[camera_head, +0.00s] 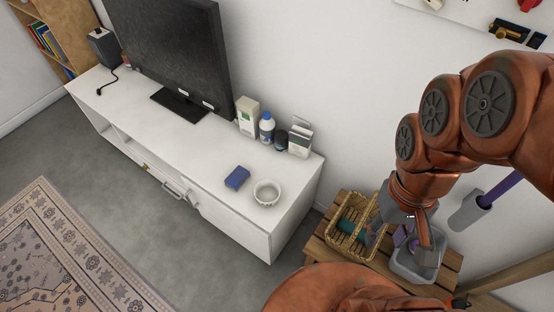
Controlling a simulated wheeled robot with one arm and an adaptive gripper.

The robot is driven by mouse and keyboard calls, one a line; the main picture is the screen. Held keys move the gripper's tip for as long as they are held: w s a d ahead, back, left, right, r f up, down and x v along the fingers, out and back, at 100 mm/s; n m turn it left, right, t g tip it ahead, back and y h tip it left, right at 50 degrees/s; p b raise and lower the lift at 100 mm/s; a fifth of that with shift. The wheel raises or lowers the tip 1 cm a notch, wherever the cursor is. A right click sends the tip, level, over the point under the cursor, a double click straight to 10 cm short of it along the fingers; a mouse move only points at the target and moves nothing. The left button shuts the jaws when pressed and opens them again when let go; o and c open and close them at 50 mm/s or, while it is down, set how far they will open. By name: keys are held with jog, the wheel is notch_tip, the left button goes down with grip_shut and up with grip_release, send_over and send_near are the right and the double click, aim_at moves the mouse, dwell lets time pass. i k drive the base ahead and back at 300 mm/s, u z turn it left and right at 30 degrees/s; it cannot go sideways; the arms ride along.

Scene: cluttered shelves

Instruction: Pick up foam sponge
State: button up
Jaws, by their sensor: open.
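A blue, block-shaped item (237,178) that looks like a foam sponge lies on top of the white TV cabinet, left of a small white bowl (266,193). My gripper (402,238) is at the right, pointing down over a grey bin (408,270), well away from the blue block. Its jaws are open. Purple items (402,235) show near its fingers; what they are, and whether they touch the fingers, I cannot tell. My gripper and arm hide part of the bin.
The bin and a wicker basket (340,240) with a green item stand on a slatted wooden bench (318,247). A blue-capped bottle (267,127) and boxes stand along the cabinet's back beside the TV (175,50). The cabinet's front edge is mostly clear.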

aim_at(238, 177)
jog(key=z, duration=0.15)
jog(key=k, duration=0.9)
jog(key=u, duration=1.55)
jog(key=i, duration=1.65)
jog(key=z, duration=0.05)
